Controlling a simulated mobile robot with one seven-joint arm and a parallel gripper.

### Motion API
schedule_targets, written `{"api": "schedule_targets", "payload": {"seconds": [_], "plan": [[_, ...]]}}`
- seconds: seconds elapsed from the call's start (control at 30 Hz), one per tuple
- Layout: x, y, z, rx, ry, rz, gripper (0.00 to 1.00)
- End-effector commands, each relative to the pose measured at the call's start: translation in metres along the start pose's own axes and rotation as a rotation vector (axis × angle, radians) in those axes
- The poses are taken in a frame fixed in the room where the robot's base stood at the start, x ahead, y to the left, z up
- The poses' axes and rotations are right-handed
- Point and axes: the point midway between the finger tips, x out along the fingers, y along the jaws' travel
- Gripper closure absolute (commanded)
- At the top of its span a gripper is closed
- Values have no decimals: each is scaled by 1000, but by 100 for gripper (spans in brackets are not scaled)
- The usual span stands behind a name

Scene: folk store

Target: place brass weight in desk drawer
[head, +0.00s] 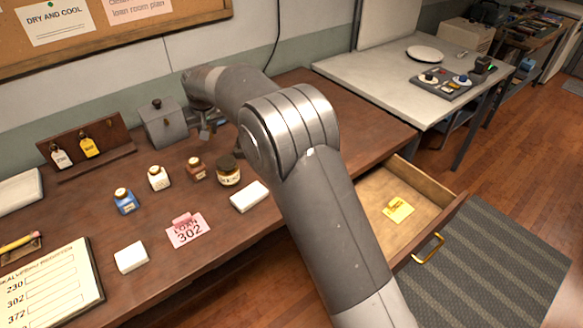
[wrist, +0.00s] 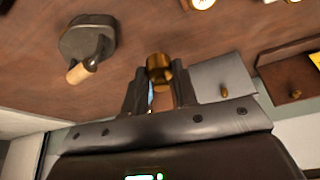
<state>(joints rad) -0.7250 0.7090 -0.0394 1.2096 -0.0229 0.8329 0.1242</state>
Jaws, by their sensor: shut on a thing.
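The brass weight (wrist: 158,68) is a small brass cylinder between my fingertips in the wrist view. My gripper (wrist: 158,82) is shut on it, above the brown desk top. In the head view my arm hides most of the gripper, near the grey box at the back of the desk, and I cannot make out the weight there. The desk drawer (head: 430,225) is pulled open at the desk's right end, right of my arm. A yellow tag or note (head: 398,209) lies in it, with bare wood around it. My forearm hides the drawer's left part.
The desk bears a lidded grey box (head: 163,124), a tag rack (head: 85,150), several small jars (head: 159,178), white blocks (head: 131,257), a pink card (head: 187,231) and a register (head: 55,285). The wrist view shows a dark wooden-handled object (wrist: 88,40). A pale side table (head: 370,65) stands behind right.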

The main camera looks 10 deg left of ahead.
Motion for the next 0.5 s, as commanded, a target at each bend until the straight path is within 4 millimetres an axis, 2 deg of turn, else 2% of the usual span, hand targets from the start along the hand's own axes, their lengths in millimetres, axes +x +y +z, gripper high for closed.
{"api": "schedule_targets", "payload": {"seconds": [0.17, 0.27, 0.47, 0.5], "plan": [[-3, 0, -2, 0, 2, 0, 99], [-14, 0, -6, 0, 3, 0, 99], [-49, 0, -21, 1, 5, 0, 99], [-47, 7, -17, 26, 0, 13, 99]]}}
